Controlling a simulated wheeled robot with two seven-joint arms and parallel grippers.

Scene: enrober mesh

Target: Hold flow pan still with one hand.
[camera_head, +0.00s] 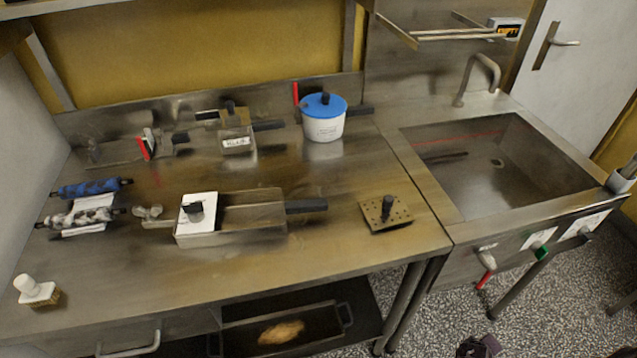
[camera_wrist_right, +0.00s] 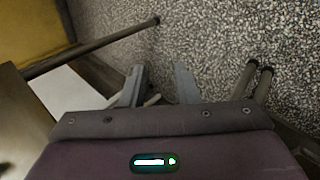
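A long, shallow metal pan (camera_head: 255,238) stands at the middle front of the steel worktop, its black handle (camera_head: 306,206) pointing right. I take it for the flow pan, but no label confirms this. A white plate with a black knob (camera_head: 195,215) sits at its left end. A dark purple part at the head view's bottom edge seems to be my right wrist, well away from the pan. My left gripper is not in view.
A blue-lidded white pot (camera_head: 324,125), a labelled metal box (camera_head: 236,138) and a perforated plate with a black knob (camera_head: 386,213) stand on the worktop (camera_head: 330,245). Rollers (camera_head: 90,188) lie at left. A sink (camera_head: 500,165) is at right. A dark tray (camera_head: 285,335) is below.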

